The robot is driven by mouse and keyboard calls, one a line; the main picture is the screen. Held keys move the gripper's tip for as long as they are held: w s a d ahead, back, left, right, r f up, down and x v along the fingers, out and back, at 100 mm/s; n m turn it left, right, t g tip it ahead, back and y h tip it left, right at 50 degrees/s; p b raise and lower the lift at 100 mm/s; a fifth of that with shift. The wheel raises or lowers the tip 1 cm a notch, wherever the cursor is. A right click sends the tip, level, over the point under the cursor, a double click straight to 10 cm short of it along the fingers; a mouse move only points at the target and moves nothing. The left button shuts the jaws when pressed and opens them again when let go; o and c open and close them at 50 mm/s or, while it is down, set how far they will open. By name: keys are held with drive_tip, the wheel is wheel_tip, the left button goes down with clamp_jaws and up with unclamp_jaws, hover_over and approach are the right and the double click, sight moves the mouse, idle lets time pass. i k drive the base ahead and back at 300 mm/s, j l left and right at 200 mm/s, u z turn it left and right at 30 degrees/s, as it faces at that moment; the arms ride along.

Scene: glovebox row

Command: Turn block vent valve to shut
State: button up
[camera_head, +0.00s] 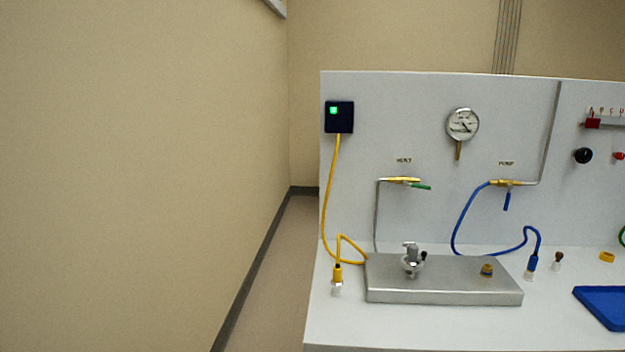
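A metal block (445,290) lies on the white bench. On its top, left of the middle, stands a silver fitting (411,258) with a small black knob (424,255) at its right side. The knob's exact setting is too small to read. On the panel above, under a label that seems to read VENT, is a brass valve (402,180) with a green lever (421,187). The lever points right, nearly in line with the valve body. I cannot tell which of these is the block vent valve. My gripper is not in view.
A brass valve with a blue lever (507,201) pointing down is on the panel (360,190), below a round gauge (462,124). A yellow cable (326,205) and a blue hose (459,225) hang near the block. A blue tray (602,304) lies right. Floor left of the bench is clear.

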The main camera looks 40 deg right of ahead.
sight(405, 182)
drive_tip(key=i+j+z, duration=0.15)
drive_tip(key=i, duration=0.3)
drive_tip(key=i+j+z, duration=0.15)
drive_tip(key=i, duration=0.25)
drive_tip(key=i+j+z, duration=0.15)
drive_tip(key=i, duration=0.25)
drive_tip(key=i+z, duration=0.2)
drive_tip(key=z, duration=0.3)
drive_tip(key=i+z, duration=0.25)
drive_tip(key=z, duration=0.25)
drive_tip(key=i+j+z, duration=0.15)
drive_tip(key=z, duration=0.3)
drive_tip(key=i+j+z, duration=0.2)
drive_tip(key=z, duration=0.3)
drive_tip(key=i+j+z, duration=0.15)
drive_tip(key=j+z, duration=0.15)
drive_tip(key=z, duration=0.2)
drive_tip(key=j+z, duration=0.3)
drive_tip(key=z, duration=0.2)
drive_tip(key=i+j+z, duration=0.25)
drive_tip(key=j, duration=0.2)
drive_tip(key=j+z, duration=0.2)
drive_tip(key=j, duration=0.25)
drive_tip(key=i+j+z, duration=0.15)
drive_tip(key=i+j, duration=0.05)
drive_tip(key=j, duration=0.05)
